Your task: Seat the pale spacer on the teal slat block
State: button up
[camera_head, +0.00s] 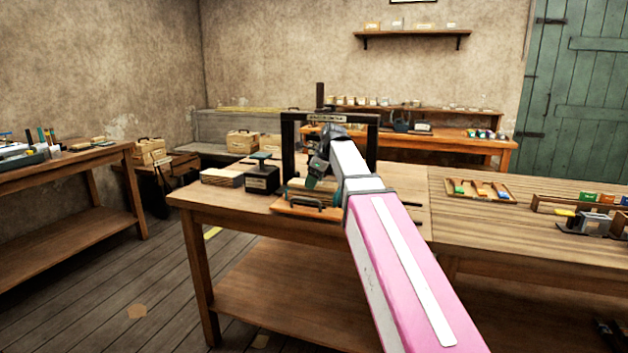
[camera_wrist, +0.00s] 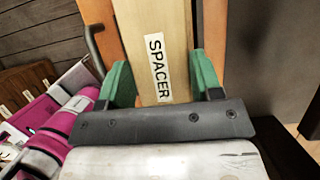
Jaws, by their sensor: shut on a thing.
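The pale spacer (camera_wrist: 175,30), a light wooden piece with a "SPACER" label, lies between the green fingers of my gripper (camera_wrist: 162,75) in the wrist view. The fingers are shut on its two sides. In the head view my gripper (camera_head: 318,172) is over a low stack on an orange-brown board (camera_head: 308,210) with a dark handle. Pale and teal layers show in this stack (camera_head: 298,186), which seems to be the teal slat block. My arm covers part of it. I cannot tell whether the spacer touches the stack.
A dark press frame (camera_head: 288,142) stands around and behind my gripper. A black box with a teal top (camera_head: 262,180) and a pale stacked block (camera_head: 222,177) stand to the left. The right-hand table (camera_head: 500,232) holds a tray of coloured pieces (camera_head: 480,188).

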jog(key=shift+f, duration=0.5)
jog(key=o, duration=1)
jog(key=shift+o, duration=0.2)
jog(key=v, duration=1)
jog(key=shift+d+r, duration=0.15)
jog(key=shift+r, duration=0.2)
